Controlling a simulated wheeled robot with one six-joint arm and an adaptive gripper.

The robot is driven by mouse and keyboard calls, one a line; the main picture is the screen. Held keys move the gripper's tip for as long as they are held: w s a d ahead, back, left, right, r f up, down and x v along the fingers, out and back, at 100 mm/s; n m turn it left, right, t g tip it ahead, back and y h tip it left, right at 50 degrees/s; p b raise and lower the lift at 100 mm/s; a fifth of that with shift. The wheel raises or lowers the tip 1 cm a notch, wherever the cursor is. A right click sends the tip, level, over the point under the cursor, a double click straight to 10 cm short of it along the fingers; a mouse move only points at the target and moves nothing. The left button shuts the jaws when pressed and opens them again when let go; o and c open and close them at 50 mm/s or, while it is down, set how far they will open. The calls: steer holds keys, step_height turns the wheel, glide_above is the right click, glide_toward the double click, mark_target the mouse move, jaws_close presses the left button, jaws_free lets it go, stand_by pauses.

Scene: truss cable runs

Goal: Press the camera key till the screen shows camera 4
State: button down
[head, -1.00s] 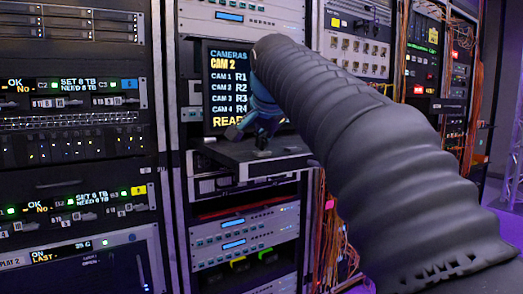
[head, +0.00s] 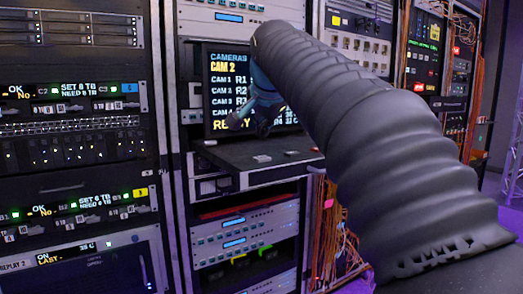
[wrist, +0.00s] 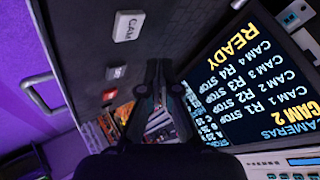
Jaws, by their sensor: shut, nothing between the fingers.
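The screen (head: 228,95) in the head view reads "CAMERAS" and "CAM 2" above a list of CAM 1 to CAM 4, with "READY" below. It also shows upside down in the wrist view (wrist: 250,95). The pale camera key (wrist: 129,27), marked CAM, lies on the dark shelf (wrist: 75,30) in the wrist view. In the head view a pale key (head: 262,158) lies on the shelf, its lettering too small to read. My gripper (wrist: 158,66) is shut and empty, above the shelf and apart from the CAM key. In the head view my gripper (head: 262,128) partly covers the screen.
A small grey key (wrist: 117,72) and a red key (wrist: 109,95) lie in line with the CAM key. Rack units (head: 75,150) stand left, and orange cables (head: 335,240) hang right below the shelf. My arm covers much of the right.

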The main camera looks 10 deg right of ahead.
steer(key=shift+r, duration=1.05)
stand_by(2.2)
